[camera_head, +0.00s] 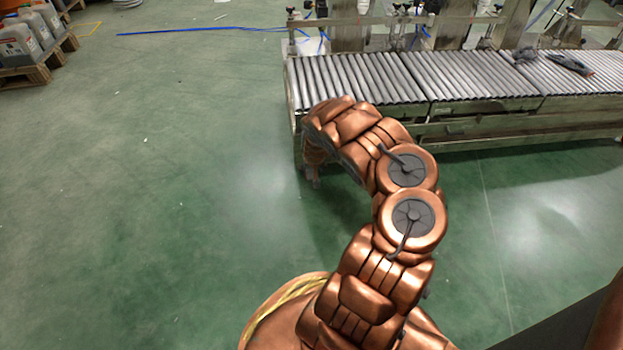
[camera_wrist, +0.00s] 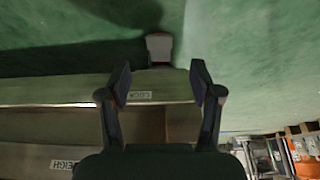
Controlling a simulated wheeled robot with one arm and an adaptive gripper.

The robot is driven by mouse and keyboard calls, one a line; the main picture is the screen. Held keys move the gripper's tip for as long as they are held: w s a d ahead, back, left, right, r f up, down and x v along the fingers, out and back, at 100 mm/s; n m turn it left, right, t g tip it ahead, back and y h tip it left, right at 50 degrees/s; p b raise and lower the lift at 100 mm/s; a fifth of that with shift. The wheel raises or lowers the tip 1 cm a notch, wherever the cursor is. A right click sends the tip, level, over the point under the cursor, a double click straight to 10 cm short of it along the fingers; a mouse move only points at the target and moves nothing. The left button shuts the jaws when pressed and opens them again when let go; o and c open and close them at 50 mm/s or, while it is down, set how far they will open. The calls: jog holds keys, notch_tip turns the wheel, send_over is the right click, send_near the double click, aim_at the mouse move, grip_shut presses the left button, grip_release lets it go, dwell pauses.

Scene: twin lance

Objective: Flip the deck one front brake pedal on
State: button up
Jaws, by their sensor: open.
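In the wrist view a small pale grey pedal-like tab with a reddish edge (camera_wrist: 159,47) sticks out from a long pale beam (camera_wrist: 50,90) above the green floor. In the head view my arm bends down beside a roller conveyor (camera_head: 360,80), and my gripper is mostly hidden there. I cannot tell the tab's tilt.
The roller conveyor runs along the back right, with a dark object (camera_head: 568,62) lying on it. Grey canisters (camera_head: 22,45) stand on wooden pallets at the far left. A blue strip (camera_head: 190,31) lies on the floor. The green floor at left is clear.

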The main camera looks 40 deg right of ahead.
aim_at(311, 177)
jog(key=shift+b+x, duration=2.95)
jog(key=shift+x, duration=0.45)
jog(key=shift+c, duration=0.3)
jog(key=c, duration=1.1)
